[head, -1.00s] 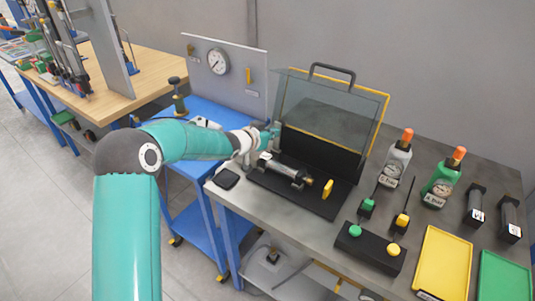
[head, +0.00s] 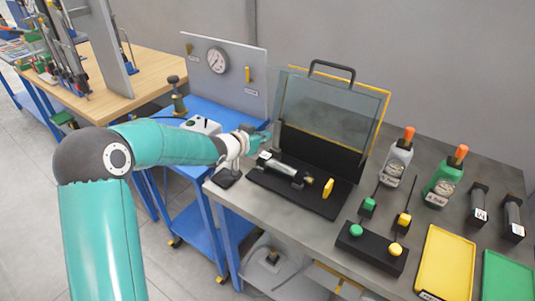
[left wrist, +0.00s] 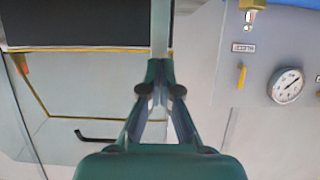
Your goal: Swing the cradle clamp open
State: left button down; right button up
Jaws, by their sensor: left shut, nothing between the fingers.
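The black cradle (head: 262,183) lies on the grey bench below the raised clear guard. A dark and silver cylinder (head: 285,166) rests in it. A yellow piece (head: 328,188) stands upright at the cradle's right end; I cannot tell for sure that it is the clamp's handle. My left gripper (head: 266,138) is shut and empty at the guard's left edge, above and behind the cylinder's left end. In the left wrist view its fingers (left wrist: 160,70) meet, with nothing visible between them. The cradle is not recognisable there. My right gripper is not in view.
The clear guard (head: 318,110) has a yellow frame and black handle. A button box (head: 370,248), two bottles (head: 397,160), a yellow tray (head: 445,262) and a green tray (head: 507,277) occupy the bench's right. A gauge panel (head: 228,75) stands at the left.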

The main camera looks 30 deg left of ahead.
pick_arm(q)
jog(key=v, duration=0.2)
jog(key=f+v, duration=0.1)
jog(key=v, duration=0.2)
jog(key=shift+s+r, duration=0.1)
jog(key=shift+s, duration=0.3)
dwell(0.4)
dwell(0.5)
